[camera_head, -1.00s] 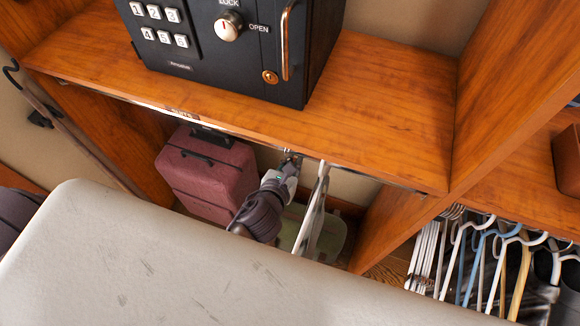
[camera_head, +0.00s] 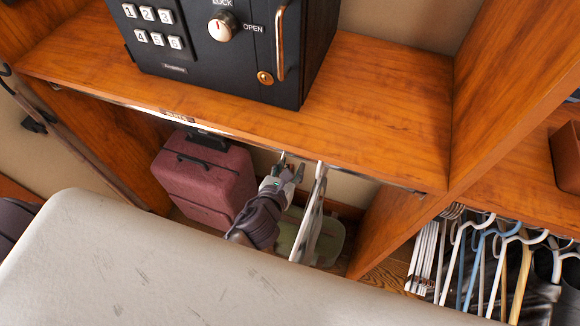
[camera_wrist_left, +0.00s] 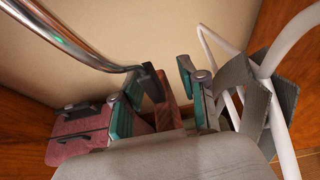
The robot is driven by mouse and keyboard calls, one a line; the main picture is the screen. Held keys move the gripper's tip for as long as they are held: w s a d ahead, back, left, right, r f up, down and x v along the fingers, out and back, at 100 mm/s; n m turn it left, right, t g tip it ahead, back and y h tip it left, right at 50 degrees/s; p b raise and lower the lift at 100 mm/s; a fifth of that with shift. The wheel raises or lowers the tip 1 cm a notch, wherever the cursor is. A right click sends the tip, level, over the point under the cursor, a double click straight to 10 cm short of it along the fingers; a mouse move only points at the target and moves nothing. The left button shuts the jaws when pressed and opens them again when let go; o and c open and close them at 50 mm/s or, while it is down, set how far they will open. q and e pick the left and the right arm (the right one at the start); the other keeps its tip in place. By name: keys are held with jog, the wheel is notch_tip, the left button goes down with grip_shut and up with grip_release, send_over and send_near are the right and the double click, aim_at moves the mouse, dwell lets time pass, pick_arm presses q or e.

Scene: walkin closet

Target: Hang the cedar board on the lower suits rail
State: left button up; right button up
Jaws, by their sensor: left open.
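The lower suits rail (camera_head: 235,133) runs under the shelf's front edge; a bright metal rail (camera_wrist_left: 75,48) crosses the upper left of the left wrist view. My left gripper (camera_head: 288,170) is just below the rail, with its fingers apart. In the wrist view the gripper (camera_wrist_left: 172,82) also shows open. A small pale hook (camera_head: 283,155) shows at the rail by the fingertips. My right gripper is not in view.
White hangers (camera_head: 313,205) hang close right of my left gripper. A red suitcase (camera_head: 205,180) stands left, a green bag (camera_head: 330,235) low behind. A black safe (camera_head: 225,45) sits on the shelf.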

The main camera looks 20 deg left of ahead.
pick_arm(q)
jog(key=shift+s, duration=0.15)
jog(key=v, duration=1.2)
jog(key=s+a+f+n+g, duration=0.2)
jog(key=f+n, duration=0.3)
jog(key=f, duration=0.5)
jog(key=s+a+f+n+g, duration=0.1)
jog(key=s+f+n+g, duration=0.2)
jog(key=f, duration=0.6)
jog(key=s+a+f+n+g, duration=0.1)
jog(key=s+a+f+n, duration=0.1)
jog(key=f+n, duration=0.6)
jog(key=s+a+f+n+g, duration=0.2)
jog(key=s+f+n+g, duration=0.1)
jog(key=s+f+n, duration=0.5)
jog(key=s+a+f+n+g, duration=0.3)
jog(key=s+f+n, duration=0.6)
jog(key=s+n, duration=0.1)
jog(key=shift+s+f, duration=0.25)
jog(key=shift+s, duration=0.6)
jog(key=shift+s+d, duration=0.1)
